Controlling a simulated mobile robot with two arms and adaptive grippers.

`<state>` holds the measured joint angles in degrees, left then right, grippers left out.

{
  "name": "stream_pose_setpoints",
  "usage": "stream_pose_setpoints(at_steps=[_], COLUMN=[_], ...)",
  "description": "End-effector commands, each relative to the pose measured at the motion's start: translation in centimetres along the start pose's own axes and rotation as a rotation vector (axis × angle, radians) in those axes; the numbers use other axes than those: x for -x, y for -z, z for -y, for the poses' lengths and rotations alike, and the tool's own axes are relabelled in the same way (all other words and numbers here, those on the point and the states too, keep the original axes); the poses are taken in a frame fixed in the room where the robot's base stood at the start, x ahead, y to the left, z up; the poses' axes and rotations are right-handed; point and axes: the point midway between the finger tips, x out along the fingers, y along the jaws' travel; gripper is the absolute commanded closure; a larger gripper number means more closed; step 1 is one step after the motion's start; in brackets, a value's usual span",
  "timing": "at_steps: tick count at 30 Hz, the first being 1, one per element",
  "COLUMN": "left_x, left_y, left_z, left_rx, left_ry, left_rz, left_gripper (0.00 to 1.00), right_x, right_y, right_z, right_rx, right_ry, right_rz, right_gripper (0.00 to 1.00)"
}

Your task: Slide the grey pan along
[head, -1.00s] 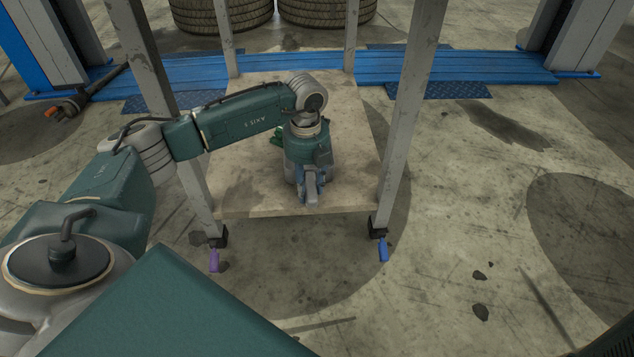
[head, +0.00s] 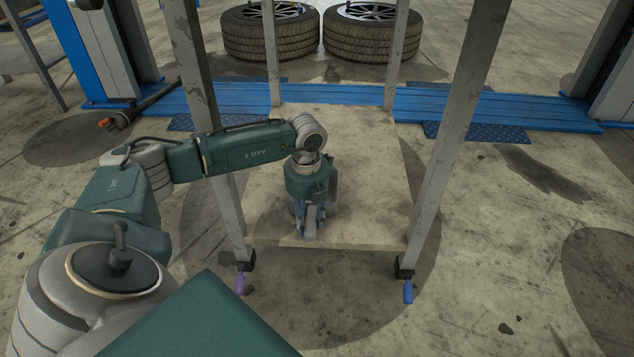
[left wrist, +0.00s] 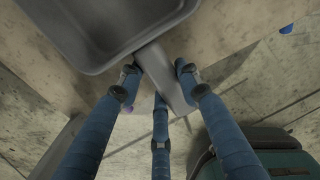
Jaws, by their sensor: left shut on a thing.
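The grey pan (left wrist: 100,30) fills the top left of the left wrist view, with its tray-like hollow and rounded rim showing. Its flat handle (left wrist: 165,80) runs down between the blue fingers of my left gripper (left wrist: 157,76). The gripper is shut on this handle. In the head view my left gripper (head: 308,222) is over the front part of the cart's board (head: 370,215). There the pan (head: 332,190) is mostly hidden behind my wrist, with a grey sliver showing at its right. My right gripper is not in view.
Upright posts (head: 450,130) frame the board at its corners, and my left arm reaches in past the front left one. The front casters have purple (head: 241,284) and blue (head: 407,292) levers. Tires (head: 372,35) lie behind a blue floor beam (head: 350,100).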

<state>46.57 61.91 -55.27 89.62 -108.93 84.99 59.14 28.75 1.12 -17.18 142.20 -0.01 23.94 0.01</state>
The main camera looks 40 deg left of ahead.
Motion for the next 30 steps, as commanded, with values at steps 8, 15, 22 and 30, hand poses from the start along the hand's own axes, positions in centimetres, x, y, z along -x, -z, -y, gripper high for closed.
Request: stream_pose_setpoints(at_steps=[8, 15, 22, 30], left_x=[0.0, 0.0, 0.0, 0.0], left_y=[0.0, 0.0, 0.0, -0.1], left_z=[-2.4, -4.0, -4.3, -4.2], left_rx=[0.003, 0.003, 0.001, 0.001], left_ry=[-0.004, -0.003, 0.0, -0.001], left_rz=[-0.001, -0.001, 0.0, 0.0], left_gripper=[1.0, 1.0, 1.0, 0.44], right_x=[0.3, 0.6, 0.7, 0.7], right_y=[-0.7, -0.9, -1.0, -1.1], right_z=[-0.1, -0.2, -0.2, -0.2], right_rx=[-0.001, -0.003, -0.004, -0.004], right_ry=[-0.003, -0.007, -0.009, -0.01], right_rz=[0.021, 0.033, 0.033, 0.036], right_gripper=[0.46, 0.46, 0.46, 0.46])
